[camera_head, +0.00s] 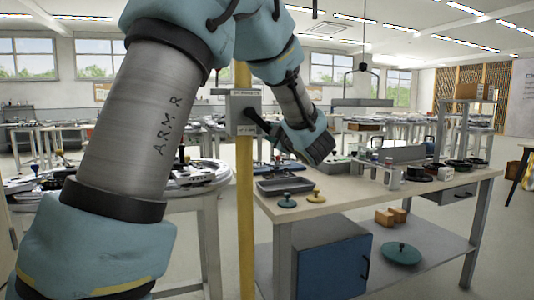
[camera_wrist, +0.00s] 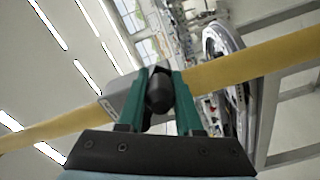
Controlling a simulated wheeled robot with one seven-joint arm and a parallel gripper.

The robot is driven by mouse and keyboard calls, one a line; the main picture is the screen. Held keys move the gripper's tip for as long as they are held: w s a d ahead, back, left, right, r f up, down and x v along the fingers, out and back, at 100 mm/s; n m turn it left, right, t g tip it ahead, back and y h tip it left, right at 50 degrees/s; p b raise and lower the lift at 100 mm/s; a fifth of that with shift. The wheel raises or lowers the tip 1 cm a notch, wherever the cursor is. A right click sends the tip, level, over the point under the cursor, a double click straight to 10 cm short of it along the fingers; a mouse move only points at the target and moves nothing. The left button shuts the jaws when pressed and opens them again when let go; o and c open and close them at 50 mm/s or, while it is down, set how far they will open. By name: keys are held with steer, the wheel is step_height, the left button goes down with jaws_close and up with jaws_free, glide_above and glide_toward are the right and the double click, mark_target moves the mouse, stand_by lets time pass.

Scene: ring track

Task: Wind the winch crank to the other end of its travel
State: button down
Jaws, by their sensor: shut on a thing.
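The winch is a grey box (camera_head: 243,112) fixed to an upright yellow post (camera_head: 245,200). Its dark crank (camera_head: 252,115) shows at the box's right side. In the wrist view the crank's black knob (camera_wrist: 159,92) sits between the two green fingers of my gripper (camera_wrist: 162,112). My gripper is shut on that knob. The winch box (camera_wrist: 118,98) shows behind the left finger, with the yellow post (camera_wrist: 250,62) running slantwise. In the head view my gripper (camera_head: 276,132) reaches in from the right, and its fingertips are too small to make out. Most of the crank's arm is hidden.
A workbench (camera_head: 370,192) stands right of the post, with a grey tray (camera_head: 285,186), small knobbed pieces and boxes on it. A blue cabinet (camera_head: 335,265) sits beneath. A round table (camera_head: 195,188) stands behind my arm. Bare floor shows at the lower right.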

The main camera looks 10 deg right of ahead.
step_height(320, 180, up, 7)
steer(key=d+n+b, duration=0.2)
steer(key=n+b, duration=0.6)
steer(key=n, duration=0.1)
steer(key=shift+w+f+b, duration=0.15)
steer(key=shift+f+b, duration=0.05)
steer(key=shift+b, duration=0.15)
steer(key=shift+d+n, duration=0.1)
steer(key=shift+n, duration=0.2)
steer(key=c, duration=0.6)
jaws_free()
steer(key=s, duration=0.3)
steer(key=s+d, duration=0.1)
steer(key=s, duration=0.6)
steer(key=shift+s+d+b, duration=0.2)
steer(key=shift+s+b, duration=0.2)
